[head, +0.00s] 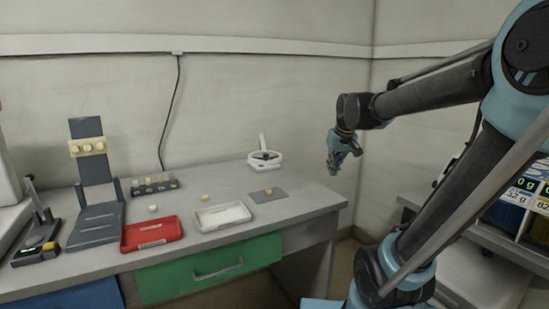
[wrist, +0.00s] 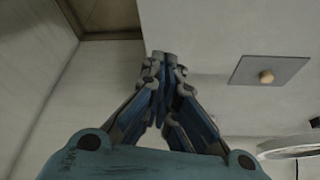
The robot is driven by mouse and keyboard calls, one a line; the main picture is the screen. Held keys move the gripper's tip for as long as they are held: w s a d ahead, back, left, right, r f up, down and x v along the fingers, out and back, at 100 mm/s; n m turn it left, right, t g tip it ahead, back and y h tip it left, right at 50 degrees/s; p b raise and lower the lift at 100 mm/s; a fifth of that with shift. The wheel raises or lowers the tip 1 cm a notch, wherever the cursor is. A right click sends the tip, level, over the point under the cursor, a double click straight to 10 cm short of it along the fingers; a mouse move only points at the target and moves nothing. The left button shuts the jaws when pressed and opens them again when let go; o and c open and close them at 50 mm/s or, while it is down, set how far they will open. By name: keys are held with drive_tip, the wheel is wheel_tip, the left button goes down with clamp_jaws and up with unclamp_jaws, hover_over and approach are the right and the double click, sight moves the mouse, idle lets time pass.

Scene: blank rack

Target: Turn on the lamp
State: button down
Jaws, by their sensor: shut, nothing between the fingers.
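A white round fixture with a short upright arm (head: 265,158), which looks like the lamp, stands at the back right of the grey table. I see no glow on it, and its switch cannot be made out. Part of a white round rim (wrist: 290,149), likely the same fixture, shows at the right edge of the wrist view. My gripper (head: 334,168) hangs in the air by the table's right end, to the right of the fixture and apart from it. In the wrist view its fingertips (wrist: 163,60) are together and empty.
A grey plate with a small tan ball (head: 268,193) lies near the table's right end; the plate (wrist: 250,70) also shows in the wrist view. A white tray (head: 222,217), red tray (head: 151,232) and small rack (head: 155,186) are farther left. The wall is behind.

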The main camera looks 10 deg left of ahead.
drive_tip(key=w+a+r+n+y, duration=0.1)
drive_tip(key=w+a+r, duration=0.2)
drive_tip(key=w+a, duration=0.7)
drive_tip(key=w+a+r+n+t+y, duration=0.1)
drive_tip(key=w+a+r, duration=0.3)
drive_tip(key=w+a, duration=0.7)
drive_tip(key=shift+a+n+y, duration=0.3)
drive_tip(key=shift+a+n, duration=0.05)
drive_tip(key=shift+n, duration=0.35)
drive_tip(key=x, duration=1)
drive_tip(key=shift+w+r, duration=0.1)
drive_tip(key=shift+w, duration=0.15)
drive_tip(key=shift+s+d+f, duration=0.1)
drive_tip(key=shift+s+f, duration=0.05)
drive_tip(key=shift+f, duration=0.45)
drive_tip(key=shift+s+d+f, duration=0.1)
drive_tip(key=shift+f, duration=0.45)
drive_tip(key=shift+s+f, duration=0.1)
drive_tip(key=shift+f, duration=0.65)
drive_tip(key=shift+d, duration=0.1)
